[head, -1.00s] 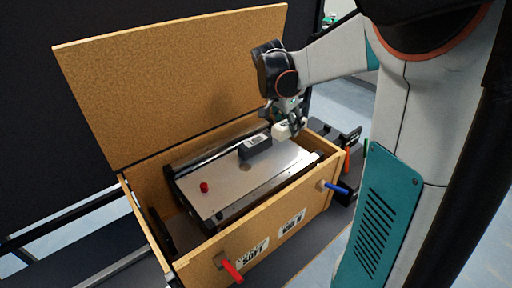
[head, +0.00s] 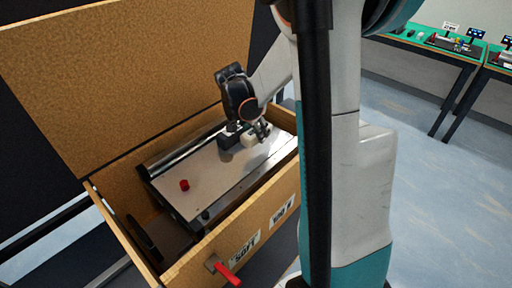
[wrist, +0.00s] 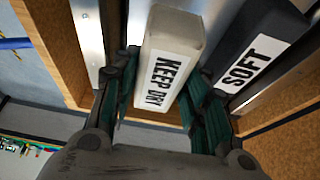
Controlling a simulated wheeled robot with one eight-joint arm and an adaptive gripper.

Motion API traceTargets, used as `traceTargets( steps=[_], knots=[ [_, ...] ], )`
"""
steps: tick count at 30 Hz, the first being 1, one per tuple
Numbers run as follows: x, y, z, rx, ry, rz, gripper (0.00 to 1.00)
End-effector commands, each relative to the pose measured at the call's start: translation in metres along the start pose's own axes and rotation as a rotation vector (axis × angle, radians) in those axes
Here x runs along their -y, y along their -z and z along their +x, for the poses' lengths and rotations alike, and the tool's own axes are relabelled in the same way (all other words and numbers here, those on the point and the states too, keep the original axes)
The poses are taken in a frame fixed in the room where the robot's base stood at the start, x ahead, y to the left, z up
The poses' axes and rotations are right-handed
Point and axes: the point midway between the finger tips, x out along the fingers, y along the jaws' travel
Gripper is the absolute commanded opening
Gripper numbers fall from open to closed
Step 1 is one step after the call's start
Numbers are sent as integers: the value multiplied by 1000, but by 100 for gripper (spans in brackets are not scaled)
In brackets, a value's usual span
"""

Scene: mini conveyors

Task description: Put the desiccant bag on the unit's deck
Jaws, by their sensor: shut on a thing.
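The desiccant bag is a pale block-like pack marked KEEP DRY (wrist: 172,50); it also shows in the head view (head: 249,140). My gripper (wrist: 162,72) is shut on it, with a teal finger on each side. In the head view my gripper (head: 262,130) is low over the far right part of the unit's deck (head: 212,174). The deck is a flat, light surface inside an open wooden crate. The bag is at or just above the deck, beside a dark block; I cannot tell if it touches the deck.
The dark block marked SOFT (wrist: 255,45) is close to the bag on the deck; it also shows in the head view (head: 232,136). A red knob (head: 185,185) is on the deck's near left. The crate's lid (head: 120,75) stands open behind. The deck's middle is clear.

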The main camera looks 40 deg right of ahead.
Motion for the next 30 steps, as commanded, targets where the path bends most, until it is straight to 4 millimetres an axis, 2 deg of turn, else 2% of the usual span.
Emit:
traceTargets(
  steps=[2, 8, 16, 28, 29, 30],
  knots=[
    [0, -4, 11, 0, 0, 0, 12],
    [0, -8, 20, 0, 0, 0, 12],
    [0, -22, 54, 0, 0, 0, 12],
    [0, -24, 58, 0, 0, 0, 12],
    [0, -24, 59, 0, 0, 0, 43],
    [0, -24, 58, 0, 0, 0, 52]
  ],
)
